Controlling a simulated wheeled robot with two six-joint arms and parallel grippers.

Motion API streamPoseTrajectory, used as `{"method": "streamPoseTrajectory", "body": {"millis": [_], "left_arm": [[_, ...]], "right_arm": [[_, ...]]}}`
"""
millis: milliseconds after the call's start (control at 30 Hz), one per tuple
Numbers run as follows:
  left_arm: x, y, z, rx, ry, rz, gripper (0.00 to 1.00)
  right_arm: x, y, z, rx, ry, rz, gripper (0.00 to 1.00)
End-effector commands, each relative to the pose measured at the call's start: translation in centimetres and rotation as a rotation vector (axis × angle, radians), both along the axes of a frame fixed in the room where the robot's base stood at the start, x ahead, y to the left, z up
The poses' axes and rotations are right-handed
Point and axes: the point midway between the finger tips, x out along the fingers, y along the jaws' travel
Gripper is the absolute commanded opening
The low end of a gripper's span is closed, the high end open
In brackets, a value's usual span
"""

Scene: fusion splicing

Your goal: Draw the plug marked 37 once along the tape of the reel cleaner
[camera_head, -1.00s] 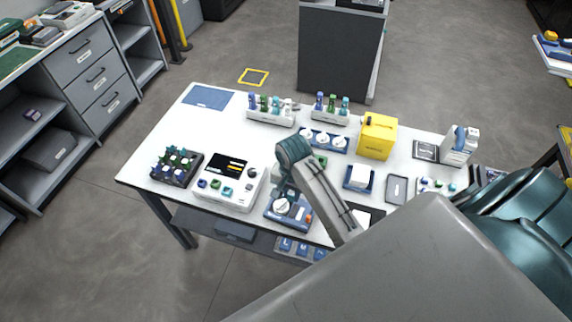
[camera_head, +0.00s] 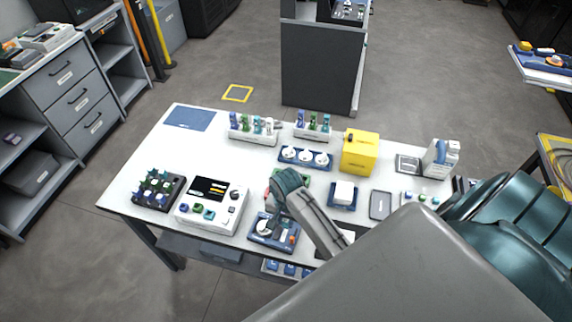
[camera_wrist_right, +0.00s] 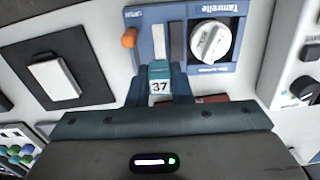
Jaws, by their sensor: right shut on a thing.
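The plug marked 37 (camera_wrist_right: 159,87) is teal with a white number label. My right gripper (camera_wrist_right: 160,76) is shut on it and points it toward the reel cleaner (camera_wrist_right: 226,67). The cleaner has a blue body, a white round knob (camera_wrist_right: 210,42), an orange part (camera_wrist_right: 129,38) and two strips, one light and one dark. The plug's front end is close to the light strip (camera_wrist_right: 158,40); I cannot tell whether they touch. In the head view the cleaner (camera_head: 262,243) stands at the table's front edge, with my right gripper (camera_head: 275,195) just behind it. My left gripper is out of view.
A white splicer (camera_head: 222,217) stands left of the cleaner, with a dark plug tray (camera_head: 158,207) beyond it. A yellow box (camera_head: 360,155), a white block on a blue base (camera_head: 343,193) and plug racks (camera_head: 255,134) stand behind and to the right.

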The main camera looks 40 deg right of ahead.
Motion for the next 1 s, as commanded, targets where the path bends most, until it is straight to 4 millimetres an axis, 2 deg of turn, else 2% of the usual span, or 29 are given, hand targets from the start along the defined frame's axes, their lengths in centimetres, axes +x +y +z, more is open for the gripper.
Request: {"method": "streamPoseTrajectory", "body": {"millis": [1000], "left_arm": [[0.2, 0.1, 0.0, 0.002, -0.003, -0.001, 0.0]], "right_arm": [[0.0, 0.0, -1.1, 0.0, 0.0, 0.0, 0.03]]}}
